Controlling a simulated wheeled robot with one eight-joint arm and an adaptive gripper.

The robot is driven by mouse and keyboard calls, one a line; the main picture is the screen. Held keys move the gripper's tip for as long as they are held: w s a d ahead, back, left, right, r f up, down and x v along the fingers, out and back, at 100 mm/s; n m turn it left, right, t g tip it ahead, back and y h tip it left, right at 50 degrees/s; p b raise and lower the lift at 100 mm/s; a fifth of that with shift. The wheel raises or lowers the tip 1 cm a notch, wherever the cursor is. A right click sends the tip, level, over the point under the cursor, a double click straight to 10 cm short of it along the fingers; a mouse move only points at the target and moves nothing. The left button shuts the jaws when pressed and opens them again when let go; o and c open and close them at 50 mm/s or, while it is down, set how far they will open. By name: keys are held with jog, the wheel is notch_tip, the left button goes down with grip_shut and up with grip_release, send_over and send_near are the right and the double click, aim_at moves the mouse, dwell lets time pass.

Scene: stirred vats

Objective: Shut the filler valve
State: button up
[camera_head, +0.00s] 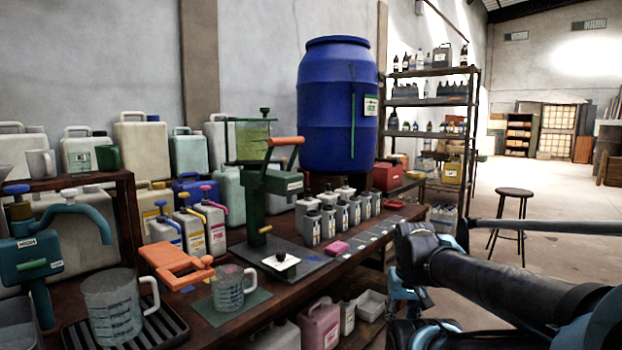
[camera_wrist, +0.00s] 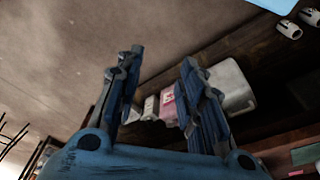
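A green bench filler (camera_head: 262,190) stands on a dark base plate on the bench, with a clear green-tinted hopper (camera_head: 253,141) on top. An orange handle (camera_head: 286,141) sticks out to the right at its upper body, roughly level. I cannot tell whether the filler valve is open or shut. A white piece with a dark spot (camera_head: 281,261) lies on the base plate. My gripper (camera_wrist: 161,58) is open and empty in the wrist view, its blue fingers apart. It is away from the filler, off the bench's right side, with jugs below the bench behind its fingers.
A teal dispenser (camera_head: 35,255) stands at left. A clear measuring jug (camera_head: 112,305) sits on a black rack and another jug (camera_head: 228,288) on a green mat. An orange clamp-like tool (camera_head: 177,268), grey bottles (camera_head: 327,222) and a blue drum (camera_head: 338,105) crowd the bench. A stool (camera_head: 514,194) stands on open floor.

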jog(key=shift+w, duration=0.15)
jog(key=w+a+r+n+t+y, duration=0.1)
jog(key=w+a+r+n+y, duration=0.25)
jog(key=w+a+r, duration=0.55)
jog(key=w+a+r+n+t+y, duration=0.1)
jog(key=w+a+r+n+y, duration=0.3)
jog(key=w+r, duration=0.55)
jog(key=w+d+r+n+t+y, duration=0.15)
jog(key=w+r+y, duration=0.25)
jog(key=w, duration=0.8)
jog(key=w+d+r+n+t+y, duration=0.1)
jog(key=w+r+n+t+y, duration=0.3)
jog(key=w, duration=0.9)
jog(key=w+a, duration=0.4)
jog(key=a, duration=0.4)
jog(key=w+a+g, duration=0.1)
jog(key=w+a, duration=0.2)
jog(key=a, duration=0.5)
jog(key=shift+w+r+m, duration=0.3)
jog(key=shift+w+r, duration=0.1)
jog(key=shift+r, duration=0.05)
jog(key=shift+g+y, duration=0.25)
grip_shut()
